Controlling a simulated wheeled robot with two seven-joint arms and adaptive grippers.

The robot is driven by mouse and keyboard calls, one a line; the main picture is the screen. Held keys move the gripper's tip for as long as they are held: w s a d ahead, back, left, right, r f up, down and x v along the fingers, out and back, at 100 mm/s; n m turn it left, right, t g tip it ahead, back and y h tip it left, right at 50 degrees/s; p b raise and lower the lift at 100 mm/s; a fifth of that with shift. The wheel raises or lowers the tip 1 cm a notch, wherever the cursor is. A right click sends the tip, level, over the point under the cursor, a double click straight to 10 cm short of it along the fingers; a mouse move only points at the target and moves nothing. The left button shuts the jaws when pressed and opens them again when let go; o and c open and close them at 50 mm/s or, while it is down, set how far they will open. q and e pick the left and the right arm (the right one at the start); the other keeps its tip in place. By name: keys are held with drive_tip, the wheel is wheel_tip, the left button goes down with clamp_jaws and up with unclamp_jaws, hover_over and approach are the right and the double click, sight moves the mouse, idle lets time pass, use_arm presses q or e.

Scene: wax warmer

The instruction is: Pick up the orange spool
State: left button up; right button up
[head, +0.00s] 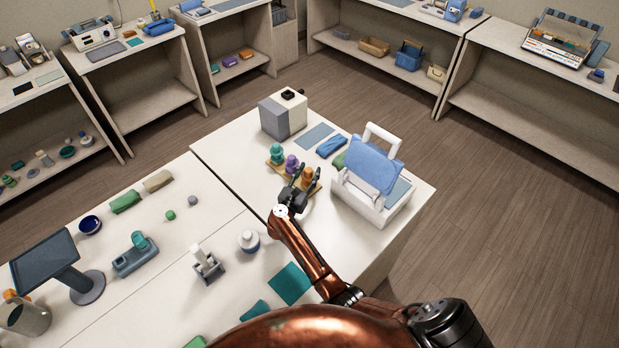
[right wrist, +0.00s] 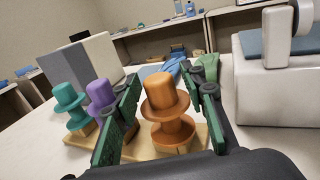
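The orange spool (right wrist: 166,112) stands upright on a wooden base (right wrist: 200,140), at the right end of a row. A purple spool (right wrist: 101,95) and a teal spool (right wrist: 69,103) stand to its left; all show in the head view too, with the orange spool (head: 308,175) by my fingers. My right gripper (right wrist: 165,97) is open, its green-padded fingers on either side of the orange spool. The left finger is between the orange and purple spools. I cannot tell whether either finger touches the orange spool. My left gripper is not seen.
A white box-like device with a blue panel (head: 375,165) stands close to the right of the spools. A grey and white box (head: 283,115) stands behind them. Blue cloth (head: 331,146) lies behind the base. Free tabletop lies to the left (head: 230,150).

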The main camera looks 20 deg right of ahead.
drive_tip(key=shift+w+a+f, duration=0.1)
drive_tip(key=shift+w+f, duration=0.05)
drive_tip(key=shift+w, duration=0.05)
drive_tip(key=c, duration=0.3)
drive_tip(key=shift+s, duration=0.1)
clamp_jaws()
